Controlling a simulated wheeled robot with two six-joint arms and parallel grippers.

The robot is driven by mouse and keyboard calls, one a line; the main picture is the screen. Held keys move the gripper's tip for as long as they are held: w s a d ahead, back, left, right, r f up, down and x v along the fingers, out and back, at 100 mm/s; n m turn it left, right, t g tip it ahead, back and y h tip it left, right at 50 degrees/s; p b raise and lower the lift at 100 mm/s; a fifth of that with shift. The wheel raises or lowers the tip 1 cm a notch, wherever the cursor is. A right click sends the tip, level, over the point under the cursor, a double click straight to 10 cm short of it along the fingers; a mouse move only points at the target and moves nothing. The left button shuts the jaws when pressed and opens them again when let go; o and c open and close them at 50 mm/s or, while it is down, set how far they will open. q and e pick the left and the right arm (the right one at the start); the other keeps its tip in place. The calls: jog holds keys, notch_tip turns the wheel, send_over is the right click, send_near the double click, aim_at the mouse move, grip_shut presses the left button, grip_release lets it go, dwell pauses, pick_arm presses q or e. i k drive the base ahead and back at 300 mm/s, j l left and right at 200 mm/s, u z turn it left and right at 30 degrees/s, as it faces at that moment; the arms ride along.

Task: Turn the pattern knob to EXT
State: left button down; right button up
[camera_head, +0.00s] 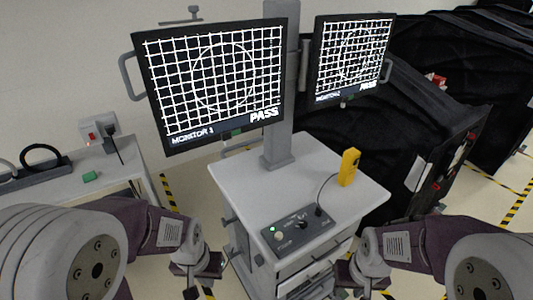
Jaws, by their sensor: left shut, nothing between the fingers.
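A dark control box (326,229) lies on the front of the light grey cart top. A black knob (301,224) sits near its middle, with a pale round button and a small green light to its left. The knob's labels are too small to read, so I cannot tell its setting. My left gripper (196,282) is low, left of the cart, shut and empty, apart from the box. My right gripper (362,284) is low, to the right of the cart drawers, apart from the box. Its fingers are too unclear to judge.
Monitor 1 (213,82) and Monitor 2 (351,58) show a grid, circle and PASS. A yellow handheld device (349,167) stands on the cart top (250,185), cabled to the box. Black covered carts fill the right. A side table (80,177) stands left.

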aim_at(303, 224)
jog(key=i+l+u, duration=0.1)
jog(key=u, duration=0.25)
jog(key=i+l+u, duration=0.1)
jog(key=u, duration=0.25)
jog(key=l+u, duration=0.35)
